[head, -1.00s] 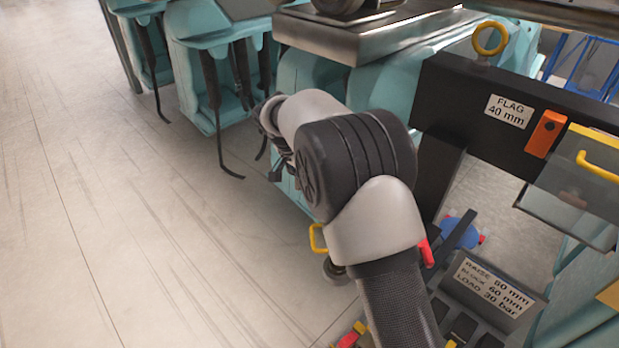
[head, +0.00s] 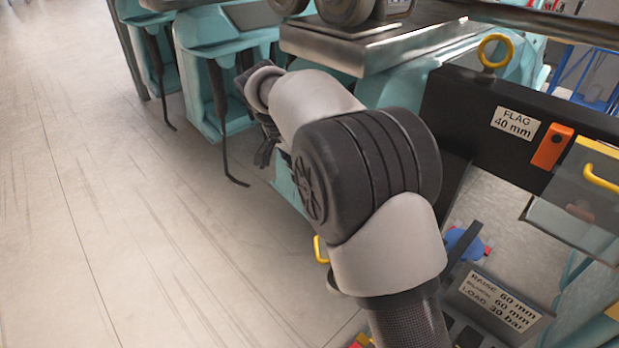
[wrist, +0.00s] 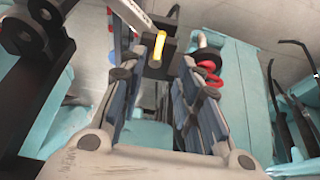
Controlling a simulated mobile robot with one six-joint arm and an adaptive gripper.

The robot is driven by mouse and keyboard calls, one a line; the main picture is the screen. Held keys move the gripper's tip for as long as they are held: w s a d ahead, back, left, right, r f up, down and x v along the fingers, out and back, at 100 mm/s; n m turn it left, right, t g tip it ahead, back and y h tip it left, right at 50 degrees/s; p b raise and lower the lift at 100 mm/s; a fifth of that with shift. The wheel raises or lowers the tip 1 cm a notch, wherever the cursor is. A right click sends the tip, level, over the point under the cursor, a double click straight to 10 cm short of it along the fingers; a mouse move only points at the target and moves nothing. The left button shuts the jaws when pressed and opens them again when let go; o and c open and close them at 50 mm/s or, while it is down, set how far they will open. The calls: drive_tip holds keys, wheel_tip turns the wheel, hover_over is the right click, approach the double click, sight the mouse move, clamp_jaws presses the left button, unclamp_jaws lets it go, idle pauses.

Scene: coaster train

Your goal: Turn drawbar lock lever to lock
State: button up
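A yellow handle-like piece (wrist: 160,48) on a black block (wrist: 150,68) shows between and beyond my fingertips in the wrist view. It may be the drawbar lock lever, but I cannot tell for sure. My gripper (wrist: 168,62) has its two dark fingers apart, with a gap between them and nothing visibly held. The yellow piece appears apart from the fingers, though contact is hard to judge. In the head view my gripper (head: 266,152) is small and mostly hidden behind my arm, close to the teal coaster cars.
Teal cars (head: 214,85) with hanging black straps (head: 222,125) stand close by. A black beam (head: 470,100) carries a "FLAG 40 mm" label and an orange piece (head: 552,147). A red coil (wrist: 208,70) is near the right finger. Open floor (head: 110,220) lies at left.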

drive_tip(key=shift+v, duration=0.95)
drive_tip(key=s+d+r+n+y+b, duration=0.1)
drive_tip(key=s+d+r+n, duration=0.1)
drive_tip(key=s+d+r, duration=0.35)
drive_tip(key=s+d+r+n+y, duration=0.1)
drive_tip(key=s+d+r+n, duration=0.1)
drive_tip(key=s+d, duration=0.55)
drive_tip(key=s+d+f+n, duration=0.1)
drive_tip(key=s+f, duration=0.1)
drive_tip(key=s, duration=0.6)
drive_tip(key=s+d+f+n+t+y, duration=0.1)
drive_tip(key=s+d+f+n, duration=0.1)
drive_tip(key=s, duration=0.6)
drive_tip(key=s+d+f+n+b, duration=0.1)
drive_tip(key=s+f+n, duration=0.1)
drive_tip(key=s, duration=0.6)
drive_tip(key=shift+d+f, duration=0.35)
drive_tip(key=shift+f, duration=0.1)
drive_tip(key=shift+s, duration=0.15)
